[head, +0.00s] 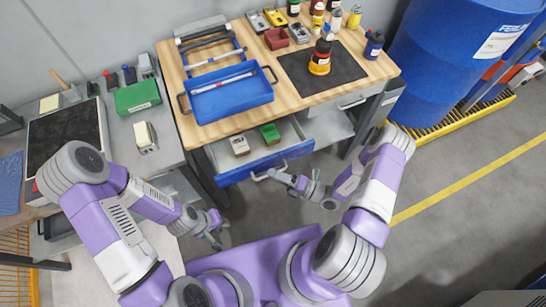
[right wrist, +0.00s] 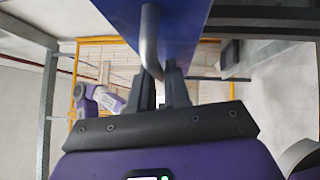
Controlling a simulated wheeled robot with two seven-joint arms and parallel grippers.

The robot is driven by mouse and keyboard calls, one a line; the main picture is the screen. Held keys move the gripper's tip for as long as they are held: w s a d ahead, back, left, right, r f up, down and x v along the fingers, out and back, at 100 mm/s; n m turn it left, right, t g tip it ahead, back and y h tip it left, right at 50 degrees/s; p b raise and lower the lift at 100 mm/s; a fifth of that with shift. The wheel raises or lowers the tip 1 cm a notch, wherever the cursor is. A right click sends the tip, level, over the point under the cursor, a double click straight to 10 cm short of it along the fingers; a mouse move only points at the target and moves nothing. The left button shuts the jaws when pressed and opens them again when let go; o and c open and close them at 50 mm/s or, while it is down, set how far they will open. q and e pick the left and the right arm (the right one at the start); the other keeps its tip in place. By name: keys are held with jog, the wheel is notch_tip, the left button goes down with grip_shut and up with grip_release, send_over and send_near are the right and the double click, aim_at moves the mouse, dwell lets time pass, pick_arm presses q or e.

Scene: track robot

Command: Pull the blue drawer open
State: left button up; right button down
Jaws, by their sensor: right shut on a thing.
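The blue drawer (head: 265,163) is under the wooden workbench and stands out from it, with its inside showing in the head view. Its front also shows in the right wrist view (right wrist: 190,25). Its grey bar handle (right wrist: 150,40) runs between my right gripper's fingers (right wrist: 160,88). In the head view my right gripper (head: 273,175) is at the drawer front, shut on the handle. My left gripper (head: 219,238) hangs low at the left, away from the drawer; its finger gap is too small to tell.
A small pale box (head: 240,146) and a green box (head: 270,133) lie in the drawer. A blue tray (head: 228,100) and a dark mat (head: 312,80) with a bottle (head: 320,60) are on the workbench. Blue barrels (head: 440,60) stand right. The floor at right is clear.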

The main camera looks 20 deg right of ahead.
jog(key=s+d, duration=0.1)
jog(key=s, duration=0.8)
jog(key=shift+s, duration=0.3)
jog(key=shift+d, duration=0.1)
jog(key=c, duration=1.2)
grip_release()
jog(key=shift+o, duration=0.2)
jog(key=v, duration=0.7)
jog(key=shift+s+d, duration=0.2)
